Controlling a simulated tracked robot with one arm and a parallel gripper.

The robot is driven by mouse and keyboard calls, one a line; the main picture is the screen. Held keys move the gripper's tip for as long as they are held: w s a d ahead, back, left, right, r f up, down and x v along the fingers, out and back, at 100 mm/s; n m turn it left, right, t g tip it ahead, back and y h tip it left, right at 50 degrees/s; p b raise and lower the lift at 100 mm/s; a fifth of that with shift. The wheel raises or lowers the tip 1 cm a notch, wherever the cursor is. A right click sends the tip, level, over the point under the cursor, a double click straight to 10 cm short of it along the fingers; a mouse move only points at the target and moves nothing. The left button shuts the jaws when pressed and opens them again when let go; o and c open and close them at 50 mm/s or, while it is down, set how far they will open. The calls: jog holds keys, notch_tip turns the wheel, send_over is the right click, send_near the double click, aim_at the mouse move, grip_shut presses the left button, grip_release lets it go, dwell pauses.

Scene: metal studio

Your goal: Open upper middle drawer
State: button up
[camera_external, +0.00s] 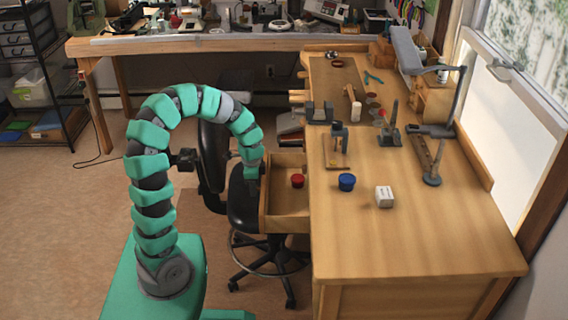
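A wooden drawer (285,223) stands pulled out to the left from the side of the wooden workbench (410,240). Its inside is visible from above, and a small red round container (297,181) sits in it. My green arm arches over from the left, and my gripper (262,172) is down at the drawer's outer front panel, near its far end. The fingers are too small and dark to tell whether they are open, shut or touching the drawer. The drawer's handle is hidden.
A black swivel chair (243,207) stands close beside the drawer, behind and below my gripper. A blue container (346,182) and a white box (384,196) stand on the workbench, with tools and stands behind them. The bench's front part is clear.

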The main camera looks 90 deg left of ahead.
grip_shut()
jog(key=s, duration=0.8)
jog(key=shift+s, duration=0.2)
jog(key=o, duration=0.7)
grip_release()
notch_tip(320, 180, up, 14)
jog(key=p, duration=0.3)
jog(key=shift+f, duration=0.1)
